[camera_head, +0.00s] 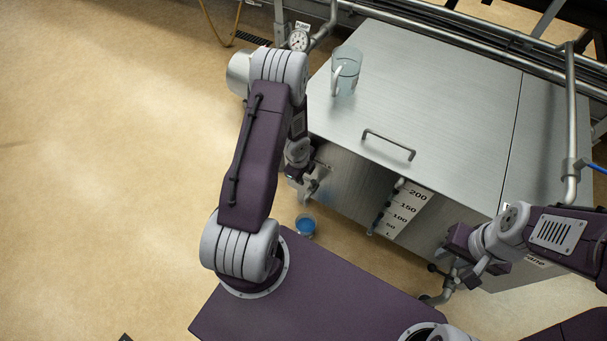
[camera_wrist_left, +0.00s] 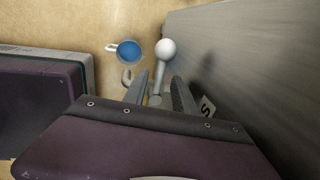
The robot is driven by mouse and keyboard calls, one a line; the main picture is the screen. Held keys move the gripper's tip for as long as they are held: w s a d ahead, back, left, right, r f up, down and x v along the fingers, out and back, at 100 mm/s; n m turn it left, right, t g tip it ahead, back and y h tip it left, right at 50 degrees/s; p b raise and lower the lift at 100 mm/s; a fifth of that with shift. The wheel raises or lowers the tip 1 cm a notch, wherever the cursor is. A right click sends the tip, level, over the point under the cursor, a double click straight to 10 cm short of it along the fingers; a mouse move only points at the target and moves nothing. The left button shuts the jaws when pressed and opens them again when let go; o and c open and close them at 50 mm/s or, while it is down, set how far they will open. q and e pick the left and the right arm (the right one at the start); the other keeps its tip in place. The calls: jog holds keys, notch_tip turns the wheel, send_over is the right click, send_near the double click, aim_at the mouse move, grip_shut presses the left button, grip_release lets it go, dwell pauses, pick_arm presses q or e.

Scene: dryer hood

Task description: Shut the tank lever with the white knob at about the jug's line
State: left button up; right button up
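The lever's white knob (camera_wrist_left: 165,48) shows in the left wrist view, on a grey stem beside the tank wall. My left gripper (camera_head: 308,188) is low at the tank's left front in the head view, where I cannot make out the knob. In the left wrist view its fingers (camera_wrist_left: 160,88) are apart, with the stem showing between them and the knob beyond their tips. I cannot tell whether they touch it. A clear jug (camera_head: 345,72) stands on the steel tank's lid (camera_head: 440,95). My right gripper (camera_head: 452,275) is near the tank's lower right; its opening is unclear.
A small container of blue liquid (camera_head: 305,226) is on the floor below the left gripper; it also shows in the left wrist view (camera_wrist_left: 128,52). A white level scale (camera_head: 406,212) is on the tank front, below the lid handle (camera_head: 389,146). Open floor lies left.

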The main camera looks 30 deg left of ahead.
pick_arm(q)
notch_tip(320, 180, up, 9)
jog(key=s+p, duration=0.1)
jog(key=p, duration=0.4)
jog(key=shift+s+p, duration=0.35)
jog(key=s+d+r+n+g, duration=0.1)
jog(key=s+d+r+n, duration=0.4)
jog(key=r+n, duration=0.35)
jog(key=s+d+r+n, duration=0.55)
jog(key=r+n, duration=0.25)
jog(key=n, duration=0.2)
notch_tip(320, 180, up, 25)
jog(key=p, duration=2.4)
jog(key=shift+a+p, duration=0.35)
jog(key=shift+p, duration=0.05)
jog(key=shift+s, duration=0.1)
